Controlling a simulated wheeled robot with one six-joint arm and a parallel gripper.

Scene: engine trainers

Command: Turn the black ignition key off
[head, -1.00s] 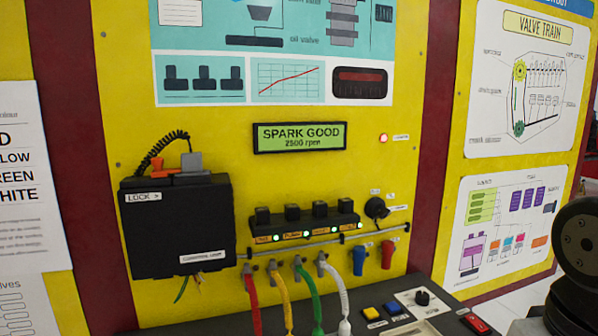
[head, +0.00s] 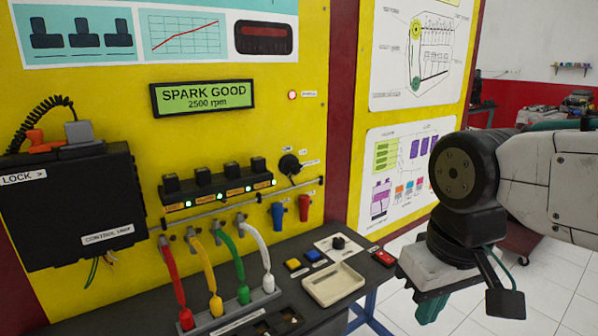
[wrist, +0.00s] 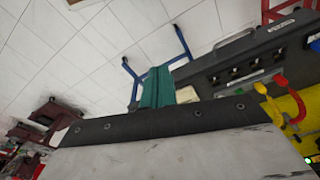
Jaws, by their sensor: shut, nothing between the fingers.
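The black ignition key (head: 290,164) sits on the yellow panel, right of a row of black switches, with small white labels around it. Its turned position is too small to tell. My gripper (head: 432,306) hangs at the right of the head view, over the floor beyond the console's right end and well apart from the key. Its green fingers also show in the wrist view (wrist: 156,87), close together and empty. The key cannot be made out in the wrist view.
A display (head: 203,97) reads "SPARK GOOD 2500 rpm". Below the key are a rail (head: 240,204), blue and red plugs and coloured leads. The console (head: 300,255) carries a tray (head: 333,286), buttons and a black knob (head: 338,242). A black control unit (head: 75,210) stands left.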

